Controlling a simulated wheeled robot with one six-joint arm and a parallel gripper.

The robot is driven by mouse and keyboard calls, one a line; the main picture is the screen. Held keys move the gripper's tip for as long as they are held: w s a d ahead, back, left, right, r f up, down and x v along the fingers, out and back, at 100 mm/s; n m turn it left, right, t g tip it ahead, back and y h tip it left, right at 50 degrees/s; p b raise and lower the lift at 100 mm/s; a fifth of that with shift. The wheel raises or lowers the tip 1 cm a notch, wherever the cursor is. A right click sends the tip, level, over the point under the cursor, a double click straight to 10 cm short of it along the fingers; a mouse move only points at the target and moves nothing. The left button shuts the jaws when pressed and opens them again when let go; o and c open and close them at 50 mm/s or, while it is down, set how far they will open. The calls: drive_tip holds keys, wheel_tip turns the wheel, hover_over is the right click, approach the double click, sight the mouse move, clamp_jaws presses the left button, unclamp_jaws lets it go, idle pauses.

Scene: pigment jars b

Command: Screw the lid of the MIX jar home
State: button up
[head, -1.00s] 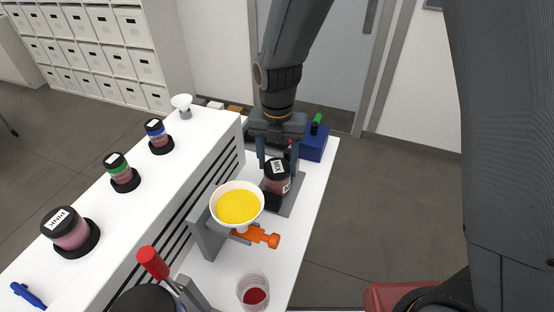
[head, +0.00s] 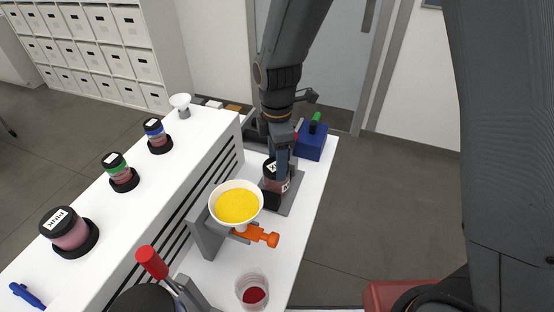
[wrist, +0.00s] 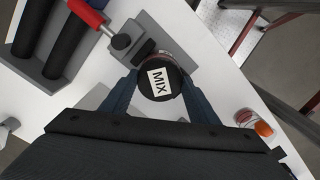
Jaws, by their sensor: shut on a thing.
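The MIX jar (head: 277,185) holds dark reddish contents and stands upright in a grey holder (head: 292,203) on the white bench. Its black lid (wrist: 173,92) carries a white label reading MIX in the wrist view and sits on top of the jar. My gripper (head: 280,160) is above the jar, pointing down, with its two fingers shut on opposite sides of the lid; they also show in the wrist view (wrist: 160,85). The thread between lid and jar is hidden, so I cannot tell how tight it sits.
A red-handled clamp (wrist: 90,14) is beside the jar. A white funnel (head: 237,203) of yellow powder stands in front, above an orange piece (head: 262,236). A cup with red contents (head: 253,292) is nearer. A blue box (head: 312,142) stands behind right. Lidded jars (head: 70,229) line the raised shelf.

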drive_tip(key=o, duration=1.5)
drive_tip(key=shift+c, duration=0.2)
drive_tip(key=shift+r, duration=0.1)
drive_tip(key=shift+r+b, duration=1.4)
drive_tip(key=shift+r, duration=2.4)
drive_tip(key=s+d+f+m+b, duration=0.2)
drive_tip(key=d+f+m+b, duration=0.1)
drive_tip(key=d+m, duration=0.4)
drive_tip(key=s+d+f+m+t+b, duration=0.1)
drive_tip(key=s+d+f+m+b, duration=0.1)
drive_tip(key=d+f+m, duration=0.3)
drive_tip(key=s+d+f+m+b, duration=0.2)
drive_tip(key=d+f+m+b, duration=0.1)
drive_tip(key=d+m, duration=0.5)
drive_tip(key=shift+s+d+f+m+b, duration=0.2)
drive_tip(key=shift+d+f+m+b, duration=0.15)
drive_tip(key=shift+m, duration=0.25)
